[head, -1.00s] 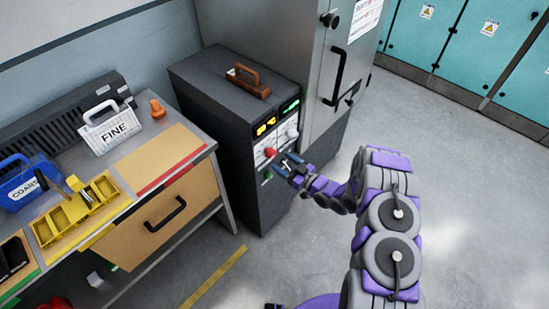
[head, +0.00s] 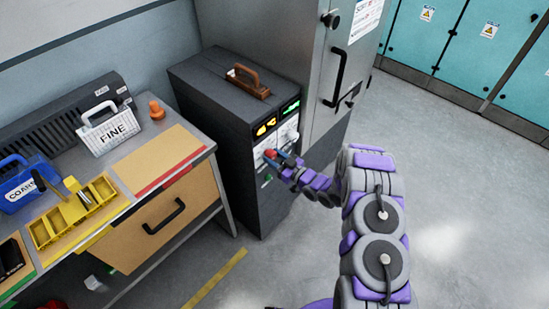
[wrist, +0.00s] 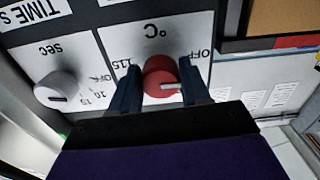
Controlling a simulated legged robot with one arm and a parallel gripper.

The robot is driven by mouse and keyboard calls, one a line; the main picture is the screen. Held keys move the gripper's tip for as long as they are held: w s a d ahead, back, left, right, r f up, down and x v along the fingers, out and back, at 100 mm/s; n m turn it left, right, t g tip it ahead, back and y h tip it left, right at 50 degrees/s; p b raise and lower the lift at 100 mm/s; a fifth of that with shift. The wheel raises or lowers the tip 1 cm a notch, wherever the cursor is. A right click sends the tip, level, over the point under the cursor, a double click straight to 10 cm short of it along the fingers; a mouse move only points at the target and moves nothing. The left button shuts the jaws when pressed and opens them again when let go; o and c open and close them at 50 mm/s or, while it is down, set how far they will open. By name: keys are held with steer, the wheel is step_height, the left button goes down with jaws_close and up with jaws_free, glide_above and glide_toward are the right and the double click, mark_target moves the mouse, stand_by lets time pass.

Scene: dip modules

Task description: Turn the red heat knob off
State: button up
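The red heat knob (wrist: 158,78) sits on a white dial plate marked °C, seen upside down in the wrist view. Its white pointer lies towards the picture's right, below the word OFF at the upper right. My gripper (wrist: 161,84) has one dark finger on each side of the knob, with no clear gap left between fingers and knob. In the head view the red knob (head: 270,153) shows at the tip of my gripper (head: 279,159), on the front of the dark grey machine (head: 224,120). The lower part of the dial is hidden by my gripper.
A white SEC knob (wrist: 57,91) is left of the red one in the wrist view. Yellow and green displays (head: 265,126) are above the knobs. A tall grey cabinet (head: 275,40) stands behind, and a workbench (head: 160,148) with bins is at left.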

steer(key=c, duration=0.5)
steer(key=shift+n+p, duration=0.65)
steer(key=shift+n, duration=0.15)
steer(key=shift+c, duration=0.2)
steer(key=shift+n, duration=0.6)
steer(key=shift+f, duration=0.1)
steer(key=o, duration=1)
steer(key=shift+d, duration=0.1)
steer(key=p+v, duration=0.3)
steer(key=v, duration=1.4)
steer(key=shift+s+d, duration=0.1)
steer(key=shift+d, duration=0.05)
